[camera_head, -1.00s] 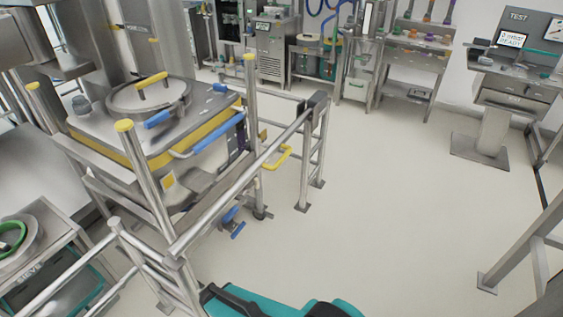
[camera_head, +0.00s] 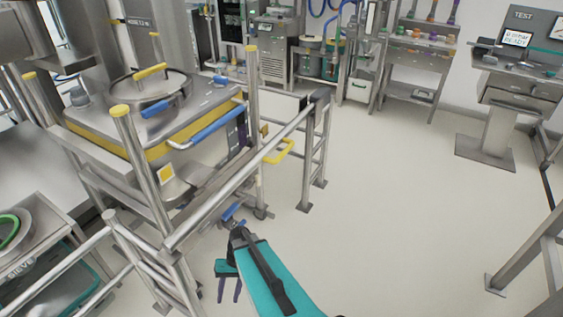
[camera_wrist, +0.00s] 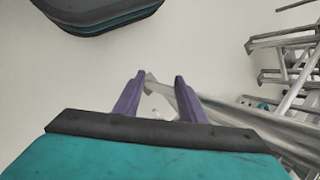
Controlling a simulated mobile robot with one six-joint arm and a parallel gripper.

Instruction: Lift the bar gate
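The bar gate (camera_head: 240,177) is a grey metal bar that slopes across the picture between two railing posts, in front of the steel bin station. It lies down in place, with a yellow handle (camera_head: 280,152) near its far end. My gripper (camera_head: 229,291) has purple fingers and hangs on the floor side of the bar, to the right of its near end and apart from it. In the wrist view the fingers (camera_wrist: 158,80) are spread with nothing held between them. A grey rail (camera_wrist: 225,118) runs behind them; I cannot tell whether it is the bar.
The bin (camera_head: 190,112) with blue handles stands behind the bar, between yellow-capped posts. A cart (camera_head: 40,245) is at the lower left. A test console (camera_head: 487,140) and shelves (camera_head: 416,70) stand at the back right. The middle floor is clear.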

